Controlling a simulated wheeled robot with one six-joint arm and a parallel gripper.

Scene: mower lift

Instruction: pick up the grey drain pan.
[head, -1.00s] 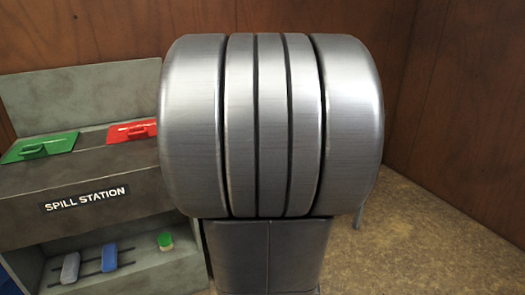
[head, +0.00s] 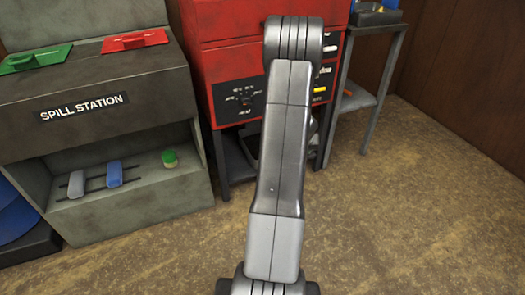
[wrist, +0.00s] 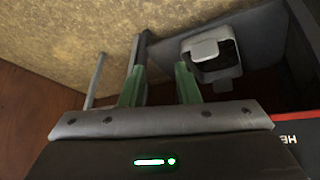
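A light grey, box-like container with a dark opening (wrist: 210,52), which looks like the drain pan, sits on a dark grey shelf (wrist: 262,40) in the wrist view. In the head view, only a grey edge (head: 250,146) shows under the red cabinet, mostly hidden behind my arm. My gripper (wrist: 160,72) shows two green fingers set apart with nothing between them. The container lies beyond the fingertips and to the right in the wrist view. The gripper is hidden in the head view.
The red cabinet (head: 222,50) stands above the low shelf space, with legs at its sides. A spill station (head: 90,120) is at left and a grey side table (head: 372,32) at right. A blue round thing (head: 15,212) is at far left. The floor at right is clear.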

